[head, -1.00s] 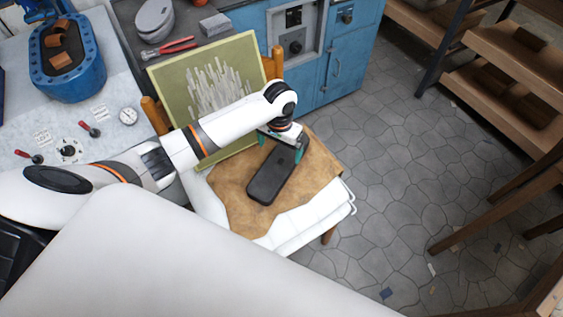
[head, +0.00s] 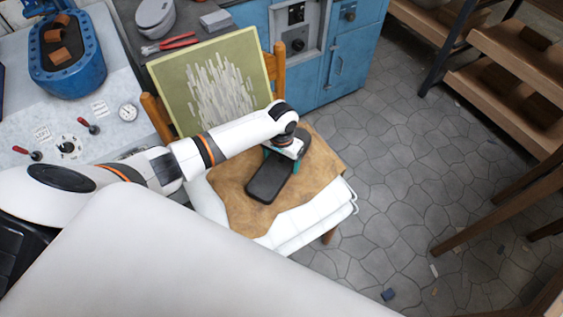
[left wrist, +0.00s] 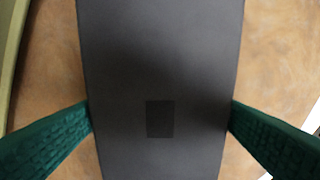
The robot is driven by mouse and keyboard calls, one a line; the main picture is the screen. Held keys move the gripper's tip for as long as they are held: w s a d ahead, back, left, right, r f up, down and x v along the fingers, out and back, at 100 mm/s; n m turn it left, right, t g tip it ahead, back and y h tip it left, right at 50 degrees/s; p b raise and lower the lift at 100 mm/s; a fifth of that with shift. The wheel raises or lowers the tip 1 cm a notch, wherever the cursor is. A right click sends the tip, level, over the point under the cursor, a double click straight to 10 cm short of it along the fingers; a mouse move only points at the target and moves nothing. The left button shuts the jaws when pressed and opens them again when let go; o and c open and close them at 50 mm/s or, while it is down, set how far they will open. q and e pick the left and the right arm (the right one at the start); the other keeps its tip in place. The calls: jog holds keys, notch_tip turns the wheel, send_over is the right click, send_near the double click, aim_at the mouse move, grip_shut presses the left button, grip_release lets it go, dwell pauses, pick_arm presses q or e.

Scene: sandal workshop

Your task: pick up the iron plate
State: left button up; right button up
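The iron plate (head: 268,184), a dark flat slab with rounded corners, lies on a brown leather sheet (head: 236,205) over the white chair seat. My left gripper (head: 282,158) is at the plate's far end, pointing down, its hand hiding that end. In the left wrist view, the plate (left wrist: 160,60) fills the middle and bears a darker square. The green fingers of my left gripper (left wrist: 160,115) stand on both sides, tips at its long edges. I see no clear gap, but cannot tell whether they press on it. My right gripper is not in view.
A green picture panel (head: 215,85) leans on the chair back (head: 158,117). Left is a workbench with a blue basin (head: 68,72) and gauge (head: 128,112). Behind are blue cabinets (head: 350,55). Wooden shelves (head: 510,50) stand right. The stone floor (head: 410,170) between is mostly clear.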

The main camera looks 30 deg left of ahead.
pick_arm(q)
jog(key=c, duration=1.5)
jog(key=shift+w+r, duration=0.2)
jog(key=shift+w, duration=0.05)
jog(key=shift+c, duration=0.5)
